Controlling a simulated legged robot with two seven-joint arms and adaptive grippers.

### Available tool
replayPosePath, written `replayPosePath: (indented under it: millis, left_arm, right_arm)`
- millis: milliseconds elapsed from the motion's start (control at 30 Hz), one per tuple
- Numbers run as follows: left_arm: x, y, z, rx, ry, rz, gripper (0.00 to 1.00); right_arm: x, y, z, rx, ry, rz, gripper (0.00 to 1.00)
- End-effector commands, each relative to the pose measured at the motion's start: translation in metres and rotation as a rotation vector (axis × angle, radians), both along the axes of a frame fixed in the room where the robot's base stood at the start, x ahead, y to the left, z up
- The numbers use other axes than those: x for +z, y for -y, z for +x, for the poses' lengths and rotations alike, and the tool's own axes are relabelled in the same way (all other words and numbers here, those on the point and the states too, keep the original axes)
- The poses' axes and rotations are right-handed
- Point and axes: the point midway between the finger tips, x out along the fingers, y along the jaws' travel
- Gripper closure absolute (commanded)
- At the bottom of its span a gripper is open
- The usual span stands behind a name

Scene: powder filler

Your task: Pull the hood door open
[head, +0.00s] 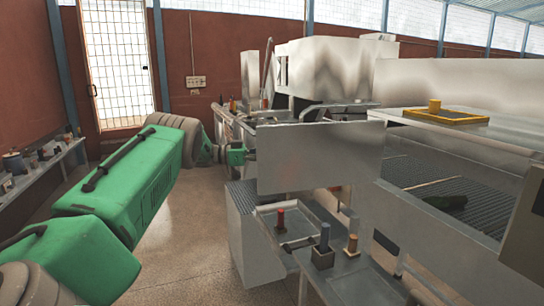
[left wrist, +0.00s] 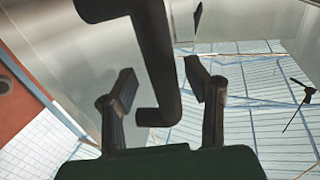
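The hood door appears to be the flat grey metal panel (head: 320,157) in the middle of the head view. My left arm reaches forward from the left, and my left gripper (head: 246,155) is at the panel's left edge, small and partly hidden there. In the left wrist view a dark, bent bar handle (left wrist: 159,60) runs down between the two fingers of my left gripper (left wrist: 163,100). The fingers are apart, one on each side of the handle, with gaps visible. A grey metal surface (left wrist: 100,50) lies behind the handle. My right gripper is not in view.
A metal bench (head: 345,275) with small red, blue and orange items stands below the panel. A yellow-rimmed tray (head: 440,113) sits on the metal housing at right. A side table (head: 40,165) lines the left wall. The floor (head: 190,245) between is clear.

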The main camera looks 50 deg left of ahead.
Motion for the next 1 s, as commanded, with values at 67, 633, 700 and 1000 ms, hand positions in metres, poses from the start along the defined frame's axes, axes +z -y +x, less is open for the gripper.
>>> replayPosePath:
  millis: [67, 633, 700, 1000]
  left_arm:
    - [-0.001, 0.001, 0.002, -0.002, -0.002, 0.0, 0.57]
    - [0.0, -0.042, -0.054, 0.002, 0.0, 0.002, 0.57]
    - [-0.001, -0.052, -0.066, 0.002, 0.0, 0.0, 0.57]
    - [-0.003, -0.076, -0.095, 0.001, 0.0, -0.001, 0.57]
  right_arm:
    - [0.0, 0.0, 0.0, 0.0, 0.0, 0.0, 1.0]
    - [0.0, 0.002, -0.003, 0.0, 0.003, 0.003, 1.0]
    - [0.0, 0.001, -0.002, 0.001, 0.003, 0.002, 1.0]
    - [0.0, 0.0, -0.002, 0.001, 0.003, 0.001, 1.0]
